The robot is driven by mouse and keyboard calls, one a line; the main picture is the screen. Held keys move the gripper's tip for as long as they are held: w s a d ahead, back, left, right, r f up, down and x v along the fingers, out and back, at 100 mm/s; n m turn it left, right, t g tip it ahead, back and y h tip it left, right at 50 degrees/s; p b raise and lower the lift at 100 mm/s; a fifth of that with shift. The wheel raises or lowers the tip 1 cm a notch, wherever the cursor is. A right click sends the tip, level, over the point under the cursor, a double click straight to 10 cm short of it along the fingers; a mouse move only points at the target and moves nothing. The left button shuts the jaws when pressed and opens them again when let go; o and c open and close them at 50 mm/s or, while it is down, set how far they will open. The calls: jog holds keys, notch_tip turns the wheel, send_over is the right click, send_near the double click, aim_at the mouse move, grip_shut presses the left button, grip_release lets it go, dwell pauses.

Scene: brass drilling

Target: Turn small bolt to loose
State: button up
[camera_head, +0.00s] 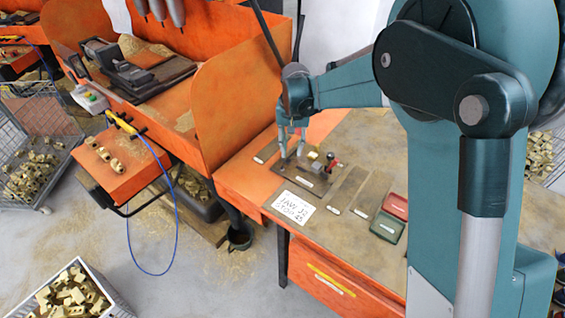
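My gripper (292,148) hangs at the end of my arm over the back part of the workbench. Its two fingers point down and look apart, with a gap between them. Below and just right of it, a dark metal plate (288,176) carries a small fixture (318,166) with a brass-coloured piece (313,156) and a red knob (333,163). The fingertips are close to the fixture's left side; I cannot tell whether they touch it. The small bolt is too small or hidden to make out.
A white handwritten sheet (293,208), a green tray (387,227), a red tray (395,206) and flat metal strips (350,189) lie on the bench. An orange machine guard (240,90) stands at its left. A crate of brass parts (75,297) is on the floor.

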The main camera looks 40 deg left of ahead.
aim_at(282, 168)
jog(key=a, duration=0.1)
jog(key=s+a+f, duration=0.1)
jog(key=a+f, duration=0.1)
jog(key=shift+s+a+f, duration=0.15)
jog(key=shift+s+a, duration=0.1)
jog(key=shift+s, duration=0.05)
jog(key=shift+f, duration=0.2)
jog(key=shift+f, duration=3.7)
jog(key=shift+c, duration=0.3)
grip_shut()
